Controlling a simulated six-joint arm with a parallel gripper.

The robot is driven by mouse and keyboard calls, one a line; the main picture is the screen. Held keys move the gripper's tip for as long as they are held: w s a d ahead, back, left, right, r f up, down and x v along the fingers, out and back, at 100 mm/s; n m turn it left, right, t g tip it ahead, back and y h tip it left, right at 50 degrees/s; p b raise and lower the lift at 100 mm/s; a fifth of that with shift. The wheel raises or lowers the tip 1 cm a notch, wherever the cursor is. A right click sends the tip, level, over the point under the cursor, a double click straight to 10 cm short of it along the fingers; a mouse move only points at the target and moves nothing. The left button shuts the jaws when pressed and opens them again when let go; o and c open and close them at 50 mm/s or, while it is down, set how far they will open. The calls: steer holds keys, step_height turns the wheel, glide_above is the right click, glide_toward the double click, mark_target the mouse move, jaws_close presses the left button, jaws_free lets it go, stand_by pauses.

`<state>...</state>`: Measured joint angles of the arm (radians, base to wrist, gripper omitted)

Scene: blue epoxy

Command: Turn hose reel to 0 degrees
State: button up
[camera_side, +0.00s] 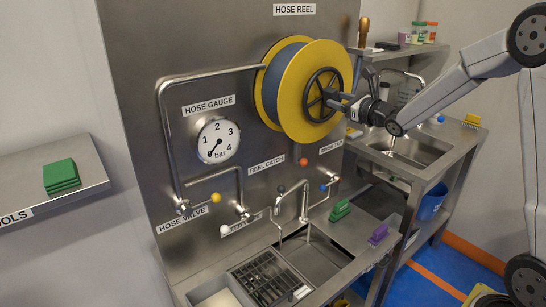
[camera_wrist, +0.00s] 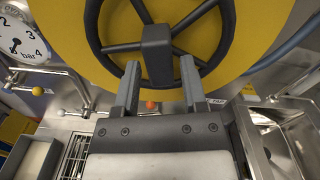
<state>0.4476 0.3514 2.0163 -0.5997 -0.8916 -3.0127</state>
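The hose reel (camera_side: 325,62) is a yellow drum on the steel back panel, with a dark spoked handwheel on its front. It also fills the top of the wrist view (camera_wrist: 60,25). A dark block-shaped handle (camera_wrist: 156,50) stands out from the handwheel's lower rim. My gripper (camera_side: 336,100) is at the right side of the handwheel in the side view. In the wrist view my gripper (camera_wrist: 158,72) has its fingers apart, one on each side of the handle, with a gap showing on the right. Whether the left finger touches cannot be told. No angle mark shows.
The hose gauge (camera_side: 218,140) and bent pipes are left of the reel. An orange knob (camera_side: 304,163) sits below it, above a sink with taps. A second sink (camera_side: 405,150) and a shelf with jars (camera_side: 418,33) are at right, near my arm.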

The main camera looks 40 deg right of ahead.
steer(key=o, duration=0.5)
steer(key=shift+f, duration=0.15)
jaws_close()
stand_by(0.9)
stand_by(1.0)
jaws_free()
